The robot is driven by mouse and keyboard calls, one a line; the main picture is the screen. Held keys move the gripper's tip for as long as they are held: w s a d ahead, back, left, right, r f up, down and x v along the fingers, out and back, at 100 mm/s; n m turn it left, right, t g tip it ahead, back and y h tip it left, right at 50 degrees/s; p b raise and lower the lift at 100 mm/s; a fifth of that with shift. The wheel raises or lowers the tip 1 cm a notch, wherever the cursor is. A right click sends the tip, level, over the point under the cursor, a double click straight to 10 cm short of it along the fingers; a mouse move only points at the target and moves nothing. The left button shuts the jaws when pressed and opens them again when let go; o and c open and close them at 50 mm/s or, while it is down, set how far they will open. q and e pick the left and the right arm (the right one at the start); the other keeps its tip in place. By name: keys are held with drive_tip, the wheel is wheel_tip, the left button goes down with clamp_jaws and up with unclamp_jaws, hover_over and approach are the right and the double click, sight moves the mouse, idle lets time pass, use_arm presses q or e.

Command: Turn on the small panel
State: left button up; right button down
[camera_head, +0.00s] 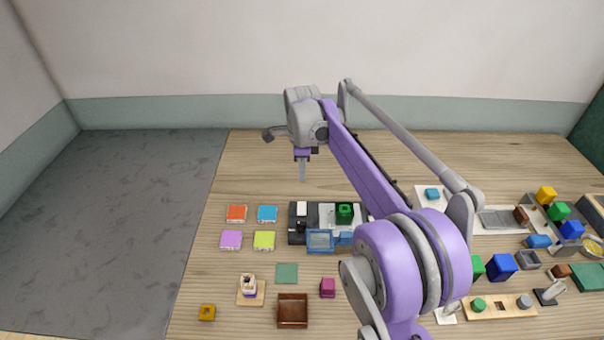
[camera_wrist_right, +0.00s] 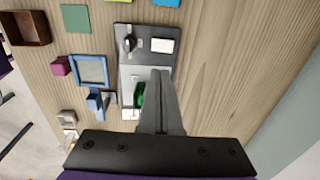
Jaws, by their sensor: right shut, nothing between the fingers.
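A small panel (camera_head: 294,236) lies on the wooden table, with a dark left part and a lighter right part. The dark part carries a white rocker-like piece (camera_head: 301,209) and a black knob (camera_head: 299,226). In the right wrist view the panel (camera_wrist_right: 160,31) shows the white piece (camera_wrist_right: 162,46) and knob (camera_wrist_right: 129,43) clear of the fingers. A green piece (camera_head: 344,213) stands on the light part; the fingers partly hide it in the wrist view. My right gripper (camera_head: 302,179) is shut and empty, pointing down above the table behind the panel. My left gripper is out of view.
A blue-framed piece (camera_head: 320,240) sits at the panel's front. Orange (camera_head: 236,213), blue (camera_head: 267,213), purple (camera_head: 230,239) and lime (camera_head: 264,240) tiles lie left of it. My right arm hides table to the right. The table behind the panel is clear.

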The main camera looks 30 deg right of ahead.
drive_tip(key=b, duration=0.3)
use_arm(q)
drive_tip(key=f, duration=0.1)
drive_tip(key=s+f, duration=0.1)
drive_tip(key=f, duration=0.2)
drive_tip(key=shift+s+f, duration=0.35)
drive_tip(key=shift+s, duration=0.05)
use_arm(e)
drive_tip(key=t, duration=0.1)
approach(303, 204)
drive_tip(key=shift+h, duration=0.3)
drive_tip(key=f, duration=0.4)
drive_tip(key=w+f, duration=0.1)
drive_tip(key=f, duration=0.1)
drive_tip(key=shift+f, duration=0.4)
